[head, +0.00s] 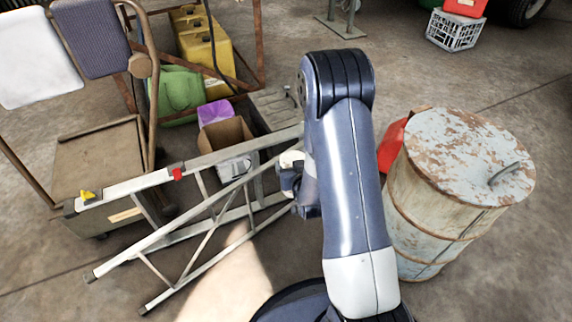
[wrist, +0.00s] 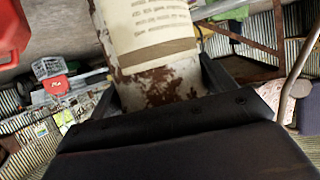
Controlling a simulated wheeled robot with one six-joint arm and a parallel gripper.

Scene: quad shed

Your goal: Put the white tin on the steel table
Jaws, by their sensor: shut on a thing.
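The white tin (wrist: 158,85) fills the upper middle of the wrist view. It is pale, with brown rust patches and a printed cream label, and its top is cut off by the frame. My gripper (wrist: 160,82) is shut on it, with one dark finger on each side. In the head view my arm covers most of the gripper, and I cannot make out the tin there for sure. I cannot identify the steel table in either view; a grey metal foot (head: 340,27) stands at the top of the head view.
A folded aluminium stepladder (head: 190,215) lies left of my arm, near an open cardboard box (head: 226,145) and a wheeled cart (head: 100,165). A rusty drum (head: 440,205) stands close on the right. A grey crate (head: 453,32) sits at the back right.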

